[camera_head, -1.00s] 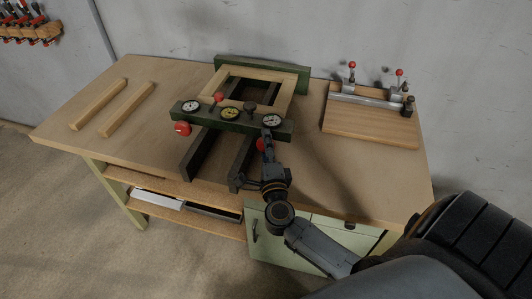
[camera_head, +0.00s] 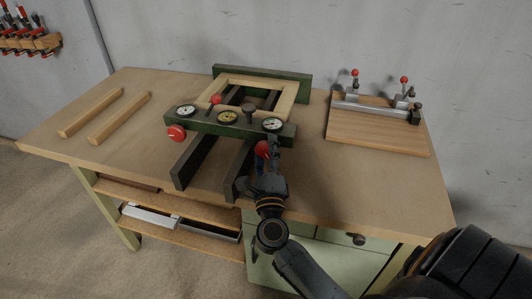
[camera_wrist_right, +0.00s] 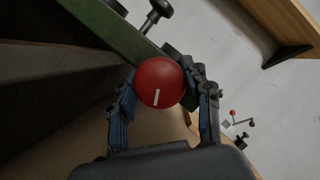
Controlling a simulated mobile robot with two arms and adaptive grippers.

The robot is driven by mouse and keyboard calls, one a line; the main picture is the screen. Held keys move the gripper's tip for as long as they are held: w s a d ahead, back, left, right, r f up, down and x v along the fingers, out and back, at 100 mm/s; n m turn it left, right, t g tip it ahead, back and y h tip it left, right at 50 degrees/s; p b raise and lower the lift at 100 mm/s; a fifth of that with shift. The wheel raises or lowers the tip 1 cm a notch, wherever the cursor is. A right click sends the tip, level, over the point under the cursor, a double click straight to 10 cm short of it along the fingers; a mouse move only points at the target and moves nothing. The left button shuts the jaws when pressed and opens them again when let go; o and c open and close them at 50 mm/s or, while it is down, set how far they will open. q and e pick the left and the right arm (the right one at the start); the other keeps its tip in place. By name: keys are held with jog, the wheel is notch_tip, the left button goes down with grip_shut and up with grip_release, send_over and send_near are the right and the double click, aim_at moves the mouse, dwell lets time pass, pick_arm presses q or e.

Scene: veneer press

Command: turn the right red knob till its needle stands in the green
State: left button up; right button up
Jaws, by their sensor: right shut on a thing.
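The right red knob (camera_head: 263,149) is on the front of the green press bar (camera_head: 205,126). My right gripper (camera_head: 266,158) is shut on it from the front. In the right wrist view the red knob (camera_wrist_right: 160,82), with a white mark near its lower edge, sits between the two blue-sided fingers of my right gripper (camera_wrist_right: 163,90). The right dial (camera_head: 272,124) has a white face above the knob; its needle is too small to read. The left red knob (camera_head: 177,133) is at the bar's other end. My left gripper is not in view.
The press holds a wooden frame (camera_head: 292,98) on the workbench (camera_head: 300,185). Two wooden strips (camera_head: 118,118) lie at the left. A board with red-topped clamps (camera_head: 375,132) lies at the right. The bench between press and board is clear.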

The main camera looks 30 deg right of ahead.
jog(key=shift+f, duration=0.1)
jog(key=o, duration=1.2)
jog(key=v, duration=1.2)
